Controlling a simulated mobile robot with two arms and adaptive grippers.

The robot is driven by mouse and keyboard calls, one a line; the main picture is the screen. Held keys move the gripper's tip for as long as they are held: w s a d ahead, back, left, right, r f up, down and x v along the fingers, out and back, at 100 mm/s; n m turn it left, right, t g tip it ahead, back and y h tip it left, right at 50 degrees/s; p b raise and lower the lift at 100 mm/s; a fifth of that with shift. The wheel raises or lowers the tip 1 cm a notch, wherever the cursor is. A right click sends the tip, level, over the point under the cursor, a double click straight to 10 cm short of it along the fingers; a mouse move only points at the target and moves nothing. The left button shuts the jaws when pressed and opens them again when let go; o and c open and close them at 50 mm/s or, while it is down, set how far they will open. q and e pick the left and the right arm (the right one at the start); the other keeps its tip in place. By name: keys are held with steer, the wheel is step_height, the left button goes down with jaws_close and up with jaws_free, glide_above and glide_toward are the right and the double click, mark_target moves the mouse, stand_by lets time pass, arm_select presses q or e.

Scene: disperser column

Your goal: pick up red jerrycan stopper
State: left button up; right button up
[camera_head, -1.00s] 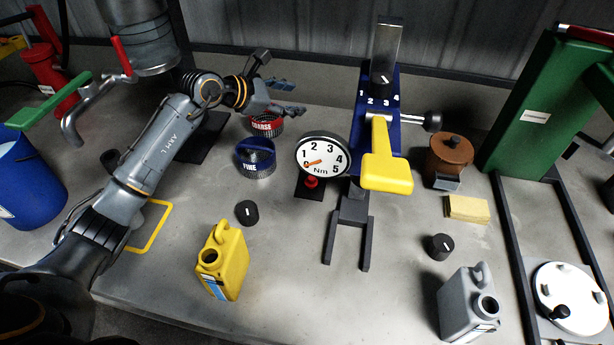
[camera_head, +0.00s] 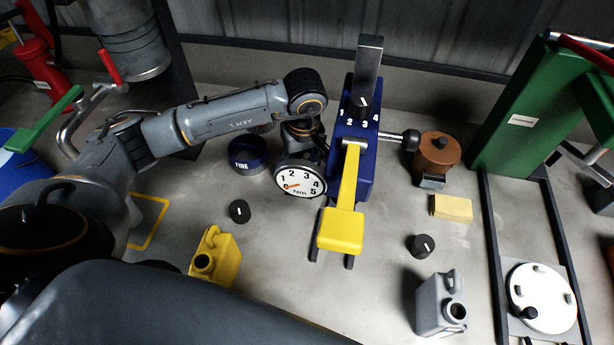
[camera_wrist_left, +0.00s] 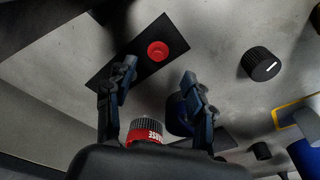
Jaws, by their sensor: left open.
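The red stopper (camera_wrist_left: 158,51) is a small round piece on a dark rectangular mat (camera_wrist_left: 110,75) in the left wrist view. In the head view it does not show; the round dial (camera_head: 300,180) and my left arm cover that area. My left gripper (camera_wrist_left: 157,78) is open, with nothing between its two fingers. The stopper lies just past the fingertips, roughly in line with the gap and apart from both fingers. In the head view the gripper is mostly hidden behind the dial. My right gripper is not in view.
The red-banded COARSE piece (camera_wrist_left: 143,133) is close to my left gripper. The blue FINE piece (camera_head: 248,155) stands left of the dial. The blue column with its yellow lever (camera_head: 341,230) is right of it. A yellow jerrycan (camera_head: 215,258) and grey jerrycan (camera_head: 440,302) stand in front.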

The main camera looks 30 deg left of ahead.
mark_target(301, 177)
arm_select(q)
steer(key=f, duration=0.1)
steer(key=f+p, duration=0.1)
steer(key=f, duration=0.2)
steer(key=shift+w+a+f+p, duration=0.1)
steer(key=shift+w+f+p, duration=0.2)
steer(key=shift+p, duration=0.05)
steer(key=shift+f, duration=0.4)
steer(key=c, duration=0.8)
jaws_close()
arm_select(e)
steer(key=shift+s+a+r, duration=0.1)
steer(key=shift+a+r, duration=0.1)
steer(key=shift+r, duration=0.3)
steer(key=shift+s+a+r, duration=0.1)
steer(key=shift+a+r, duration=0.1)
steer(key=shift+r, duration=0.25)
